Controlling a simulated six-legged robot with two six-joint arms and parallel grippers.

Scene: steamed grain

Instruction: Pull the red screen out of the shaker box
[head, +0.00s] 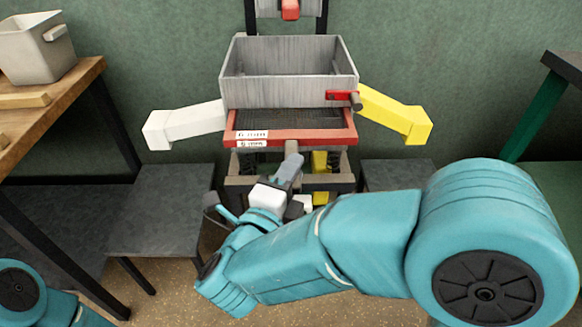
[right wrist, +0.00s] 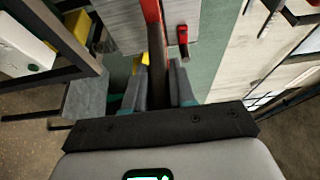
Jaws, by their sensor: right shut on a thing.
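The grey metal shaker box (head: 290,90) stands at the centre of the head view. The red screen (head: 320,136), a red frame with dark mesh, sits low in the box, and its front part shows ahead of the box wall. A grey-brown handle (head: 291,148) sticks out from the middle of its front edge. My right gripper (head: 289,170) is shut on this handle; the right wrist view shows the handle (right wrist: 157,72) between the two fingers (right wrist: 157,88). My left gripper is out of view; only part of my left arm shows at the bottom left.
A white chute (head: 185,122) sticks out left of the box and a yellow chute (head: 395,112) right. A red lever (head: 342,95) sits on the box's front right. A wooden table (head: 60,100) with a grey bin (head: 38,50) stands left. Low dark platforms (head: 160,215) flank the machine.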

